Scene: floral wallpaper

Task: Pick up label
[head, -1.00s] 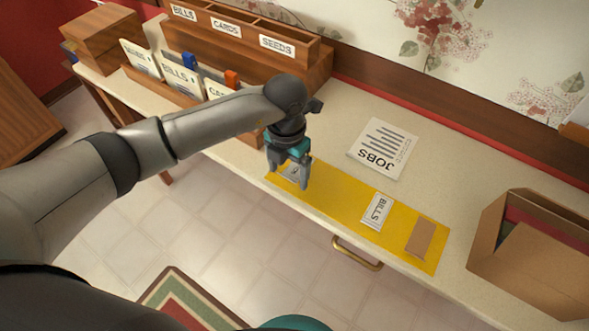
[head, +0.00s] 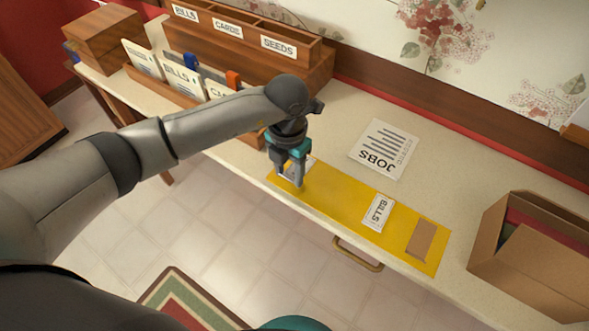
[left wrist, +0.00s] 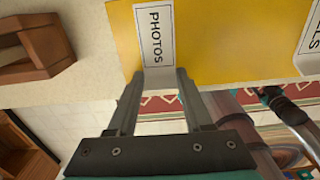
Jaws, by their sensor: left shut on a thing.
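The white PHOTOS label (left wrist: 155,35) lies at the left end of the yellow mat (head: 335,203), partly hidden by the gripper in the head view. My left gripper (head: 298,181) points down over it. In the left wrist view the two fingers (left wrist: 158,76) are shut on the label's near end, one at each side. My right gripper is not in view.
A JOBS sheet (head: 384,149) lies behind the mat. An open cardboard box (head: 535,262) stands at the right. A wooden organizer (head: 235,52) with BILLS, CARDS and SEEDS compartments and a rack of upright cards (head: 181,80) stand at the back left. A drawer handle (head: 357,254) juts from the front.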

